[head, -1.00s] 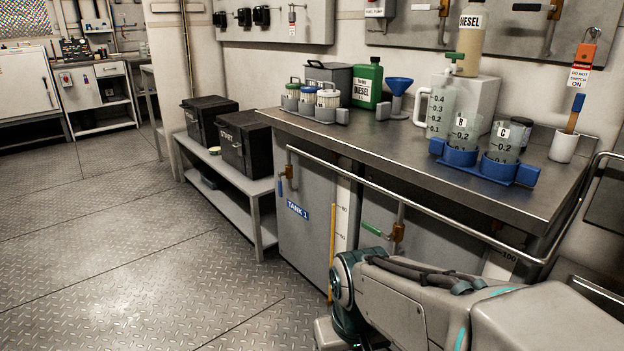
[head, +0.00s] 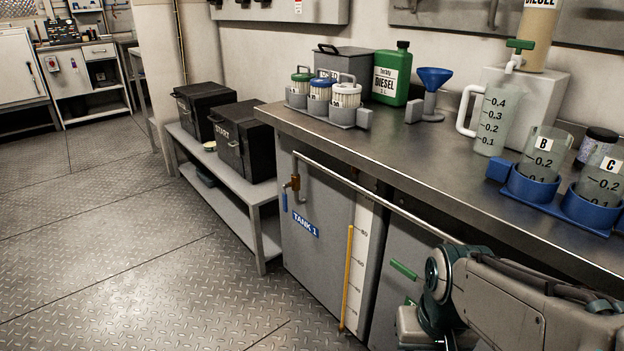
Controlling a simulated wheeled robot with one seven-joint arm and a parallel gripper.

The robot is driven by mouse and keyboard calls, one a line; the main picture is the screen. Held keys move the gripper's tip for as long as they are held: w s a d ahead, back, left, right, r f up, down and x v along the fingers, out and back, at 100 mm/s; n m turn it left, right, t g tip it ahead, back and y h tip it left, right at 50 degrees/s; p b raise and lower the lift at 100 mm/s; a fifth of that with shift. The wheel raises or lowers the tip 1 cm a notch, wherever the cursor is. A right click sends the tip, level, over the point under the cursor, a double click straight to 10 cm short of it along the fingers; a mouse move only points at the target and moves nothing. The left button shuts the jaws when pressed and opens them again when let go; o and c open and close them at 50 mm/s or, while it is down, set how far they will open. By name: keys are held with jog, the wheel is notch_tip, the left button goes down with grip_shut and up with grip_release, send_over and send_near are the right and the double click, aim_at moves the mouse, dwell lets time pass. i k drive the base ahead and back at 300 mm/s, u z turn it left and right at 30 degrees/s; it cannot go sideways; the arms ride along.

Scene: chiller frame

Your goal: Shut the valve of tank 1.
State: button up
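Tank 1 (head: 330,265) is a grey box under the bench, with a blue "TANK 1" label (head: 305,224). Its valve (head: 295,183) is a small brass body on the pipe at the tank's upper left. The valve's blue handle (head: 284,201) hangs straight down, in line with the vertical pipe end. My arm reaches in from the lower right, in front of the neighbouring tank. My gripper's fingers are not visible, so whether it is open or shut does not show. No part of my arm touches the valve.
A pipe rail (head: 375,200) runs along the bench front. The neighbouring tank's green handle (head: 403,270) sticks out sideways near my arm. A low shelf (head: 262,215) with black boxes stands left of tank 1. The floor (head: 140,270) in front is clear.

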aim_at(285, 198)
jog(key=u, duration=0.3)
jog(key=i, duration=0.65)
jog(key=u, duration=1)
jog(key=i, duration=0.3)
jog(key=u, duration=0.3)
